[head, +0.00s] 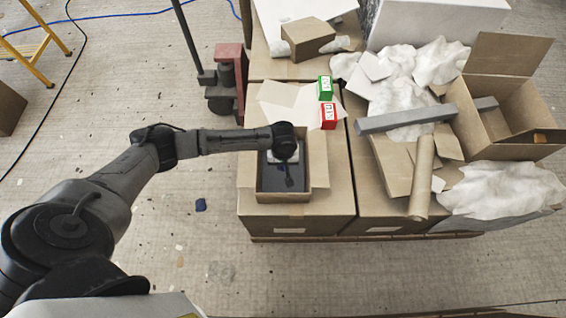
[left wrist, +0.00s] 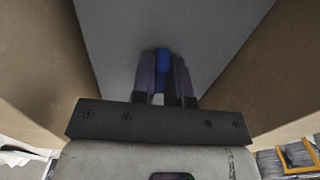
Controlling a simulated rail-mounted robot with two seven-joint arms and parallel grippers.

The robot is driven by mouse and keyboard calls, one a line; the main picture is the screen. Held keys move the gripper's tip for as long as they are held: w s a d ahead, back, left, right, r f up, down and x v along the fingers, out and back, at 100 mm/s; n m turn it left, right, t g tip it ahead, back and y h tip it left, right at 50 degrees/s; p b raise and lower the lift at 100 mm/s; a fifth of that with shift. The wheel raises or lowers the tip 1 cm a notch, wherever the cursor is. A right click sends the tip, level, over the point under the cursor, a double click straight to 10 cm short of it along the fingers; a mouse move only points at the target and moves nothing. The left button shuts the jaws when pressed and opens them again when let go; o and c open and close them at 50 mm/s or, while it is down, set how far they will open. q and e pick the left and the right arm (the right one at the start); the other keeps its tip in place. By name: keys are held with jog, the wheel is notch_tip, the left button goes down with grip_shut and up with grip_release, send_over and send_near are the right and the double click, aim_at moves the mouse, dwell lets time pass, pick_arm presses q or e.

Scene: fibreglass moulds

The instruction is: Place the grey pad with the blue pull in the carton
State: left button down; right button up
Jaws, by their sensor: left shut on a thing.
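The open carton (head: 283,197) stands on a larger cardboard box in the middle of the head view. The grey pad (head: 268,182) shows inside it as a dark flat surface between the carton's walls. In the left wrist view the pad (left wrist: 115,45) fills the middle, with brown cardboard walls on both sides. My left gripper (left wrist: 163,72) is shut on the pad's blue pull (left wrist: 162,60). In the head view my left wrist covers the far part of the carton and hides the fingers. I cannot tell whether the pad rests on the carton's floor. My right gripper is not in view.
A green box (head: 325,88) and a red box (head: 328,117) sit just beyond the carton's right side. To the right are a grey bar (head: 405,120), a cardboard tube (head: 421,178), crumpled white sheets (head: 400,103) and another open carton (head: 515,105).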

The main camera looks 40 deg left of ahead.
pick_arm(q)
jog(key=shift+f, duration=0.1)
jog(key=c, duration=1.1)
grip_release()
jog(key=shift+r+p, duration=2.55)
jog(key=shift+r, duration=3.6)
